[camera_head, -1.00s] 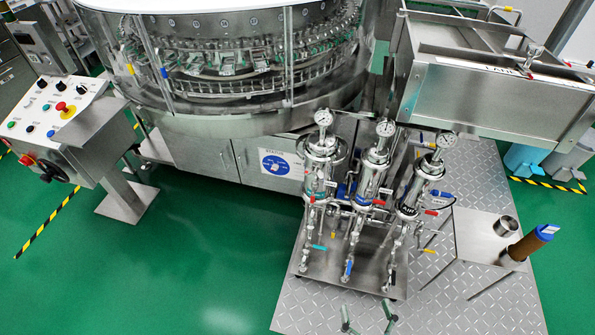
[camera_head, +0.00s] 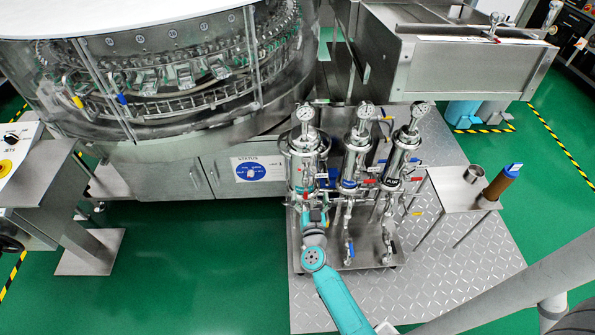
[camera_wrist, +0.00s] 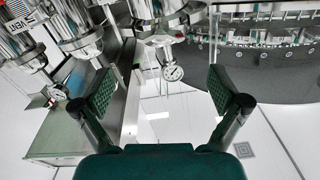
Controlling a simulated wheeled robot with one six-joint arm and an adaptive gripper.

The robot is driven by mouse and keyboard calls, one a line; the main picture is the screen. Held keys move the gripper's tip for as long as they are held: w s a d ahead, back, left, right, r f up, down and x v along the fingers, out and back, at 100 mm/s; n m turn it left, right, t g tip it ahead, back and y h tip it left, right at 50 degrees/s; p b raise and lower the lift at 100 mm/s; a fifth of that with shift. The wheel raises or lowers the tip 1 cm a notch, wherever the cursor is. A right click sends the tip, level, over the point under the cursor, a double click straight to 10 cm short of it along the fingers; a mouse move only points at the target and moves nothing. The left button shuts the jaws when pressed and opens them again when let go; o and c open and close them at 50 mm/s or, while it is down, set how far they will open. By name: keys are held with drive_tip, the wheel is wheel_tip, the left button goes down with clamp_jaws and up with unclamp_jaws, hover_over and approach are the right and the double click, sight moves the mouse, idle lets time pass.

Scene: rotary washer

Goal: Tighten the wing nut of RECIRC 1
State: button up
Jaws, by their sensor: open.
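Three steel filter housings with round gauges stand on a skid: left (camera_head: 303,165), middle (camera_head: 355,160) and right (camera_head: 398,165). Their labels are too small to read in the head view, so I cannot tell which is RECIRC 1. My teal arm reaches to the left housing, with my gripper in front of its lower part. In the wrist view my gripper (camera_wrist: 163,92) is open and empty, its two dark green pads well apart. A gauge (camera_wrist: 173,72) shows between the pads, beyond them, below a housing's clamp ring (camera_wrist: 172,18). I cannot make out a wing nut.
The rotary washer (camera_head: 150,90) stands behind on the left, a steel cabinet (camera_head: 450,60) behind on the right. A small side table (camera_head: 450,190) holds a steel cup (camera_head: 473,174) and a brown cylinder (camera_head: 502,182). Green floor is clear at front left.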

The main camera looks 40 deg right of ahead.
sight(308, 173)
drive_tip(key=x, duration=1.1)
drive_tip(key=shift+s, duration=0.1)
drive_tip(key=c, duration=1.2)
